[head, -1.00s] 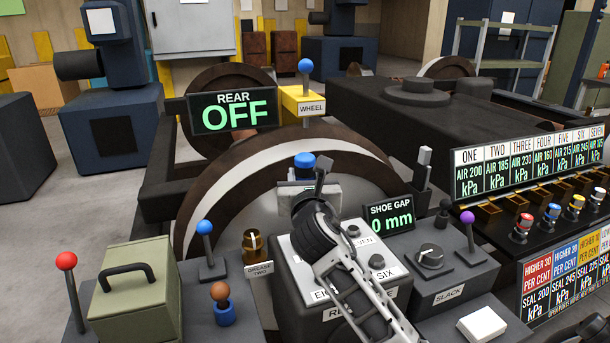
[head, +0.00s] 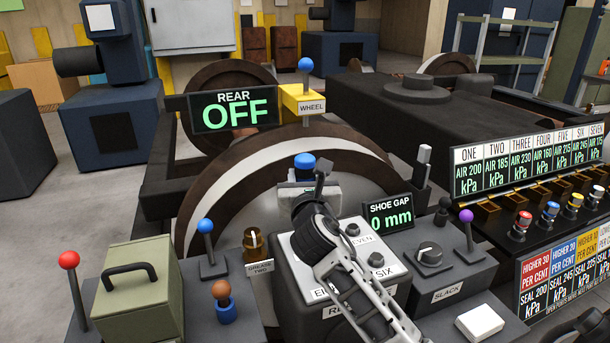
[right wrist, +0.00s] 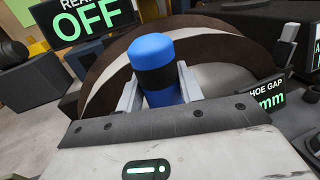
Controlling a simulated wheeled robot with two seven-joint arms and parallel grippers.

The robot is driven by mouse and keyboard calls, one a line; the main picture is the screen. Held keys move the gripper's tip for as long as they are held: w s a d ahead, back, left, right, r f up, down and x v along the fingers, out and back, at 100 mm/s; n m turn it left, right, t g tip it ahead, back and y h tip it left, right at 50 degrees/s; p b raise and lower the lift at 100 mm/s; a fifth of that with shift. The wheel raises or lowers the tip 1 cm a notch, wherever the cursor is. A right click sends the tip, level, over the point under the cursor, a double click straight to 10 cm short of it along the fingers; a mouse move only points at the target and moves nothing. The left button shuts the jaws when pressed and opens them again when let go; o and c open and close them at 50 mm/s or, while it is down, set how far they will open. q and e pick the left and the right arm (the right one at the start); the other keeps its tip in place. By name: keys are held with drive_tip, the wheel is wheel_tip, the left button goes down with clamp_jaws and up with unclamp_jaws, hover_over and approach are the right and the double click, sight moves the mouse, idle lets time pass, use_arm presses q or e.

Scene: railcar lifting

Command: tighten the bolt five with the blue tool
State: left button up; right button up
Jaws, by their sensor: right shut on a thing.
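The blue tool (right wrist: 160,68), a blue upright cylinder with a black band, stands between the white fingers of my right gripper (right wrist: 158,92), which is shut on it. In the head view its blue top (head: 304,160) shows just above my right gripper (head: 306,187), in front of the large wheel. Its lower end is hidden by the gripper. Below is a pale bolt panel (head: 294,249) with labels reading SIX and part of SEVEN, and dark bolts (head: 352,230). My forearm covers much of this panel. No bolt labelled five shows there. My left gripper is not in view.
A REAR OFF display (head: 233,111) and a yellow WHEEL lever box (head: 302,101) stand behind. Left are a green case (head: 135,300) and a blue-knobbed lever (head: 206,235). Right are a SHOE GAP display (head: 390,214) reading 0 mm, a SLACK box (head: 450,268) and a numbered pressure board (head: 525,165).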

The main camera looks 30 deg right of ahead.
sight(306, 165)
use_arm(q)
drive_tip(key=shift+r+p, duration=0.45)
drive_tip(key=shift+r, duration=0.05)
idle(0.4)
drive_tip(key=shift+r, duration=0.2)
use_arm(e)
drive_tip(key=shift+f, duration=0.75)
idle(0.7)
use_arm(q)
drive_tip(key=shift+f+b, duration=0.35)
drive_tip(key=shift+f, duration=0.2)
use_arm(e)
drive_tip(key=shift+f, duration=1.1)
idle(1.5)
